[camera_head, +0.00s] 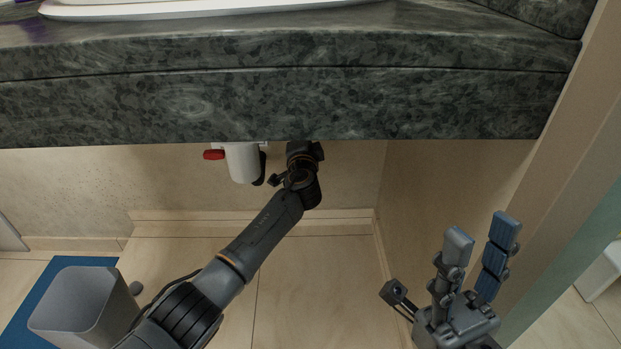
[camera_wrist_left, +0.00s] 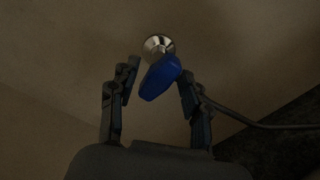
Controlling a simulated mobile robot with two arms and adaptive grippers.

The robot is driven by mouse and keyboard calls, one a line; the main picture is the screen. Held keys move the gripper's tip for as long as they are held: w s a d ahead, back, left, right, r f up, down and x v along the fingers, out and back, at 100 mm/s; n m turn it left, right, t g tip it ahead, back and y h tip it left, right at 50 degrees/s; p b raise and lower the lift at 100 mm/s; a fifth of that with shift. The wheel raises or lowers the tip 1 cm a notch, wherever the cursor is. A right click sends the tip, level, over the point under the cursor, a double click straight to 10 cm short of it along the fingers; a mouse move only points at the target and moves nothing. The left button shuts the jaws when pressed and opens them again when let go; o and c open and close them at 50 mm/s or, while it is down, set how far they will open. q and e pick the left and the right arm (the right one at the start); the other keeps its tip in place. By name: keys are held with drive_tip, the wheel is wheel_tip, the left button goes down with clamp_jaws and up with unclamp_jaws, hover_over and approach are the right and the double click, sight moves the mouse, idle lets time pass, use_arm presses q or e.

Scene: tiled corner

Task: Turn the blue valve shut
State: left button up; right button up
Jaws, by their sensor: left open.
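The blue valve shows in the left wrist view as a blue handle (camera_wrist_left: 160,78) in front of a round metal fitting (camera_wrist_left: 157,46) on the wall. The handle points down and to the left. My left gripper (camera_wrist_left: 158,80) is open, with one finger on each side of the handle; I cannot tell whether either finger touches it. In the head view my left arm reaches under the counter, and the counter hides the valve and the left gripper's fingers. My right gripper (camera_head: 482,240) is at the lower right, its fingers spread and empty, away from the valve.
A dark stone counter (camera_head: 290,105) overhangs the work area. A white drain part (camera_head: 241,162) with a red knob (camera_head: 214,154) hangs beside my left wrist. A grey bin (camera_head: 80,305) stands on a blue mat (camera_head: 22,325) at lower left. The tiled floor between the arms is clear.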

use_arm(q)
drive_tip(key=n+b, duration=0.4)
drive_tip(key=n, duration=0.7)
drive_tip(key=shift+f, duration=0.1)
drive_tip(key=s+d+r+m+h+p, duration=0.2)
drive_tip(key=s+h+p, duration=0.15)
drive_tip(key=s, duration=0.75)
drive_tip(key=s+d+r+m+h+p, duration=0.15)
drive_tip(key=s+h, duration=0.35)
drive_tip(key=s, duration=0.6)
drive_tip(key=s+a+r+m+t+h+p, duration=0.1)
drive_tip(key=s+a+r+t+h, duration=0.1)
drive_tip(key=s+r+h, duration=0.2)
drive_tip(key=s+r, duration=0.1)
drive_tip(key=s, duration=0.2)
drive_tip(key=shift+r, duration=0.15)
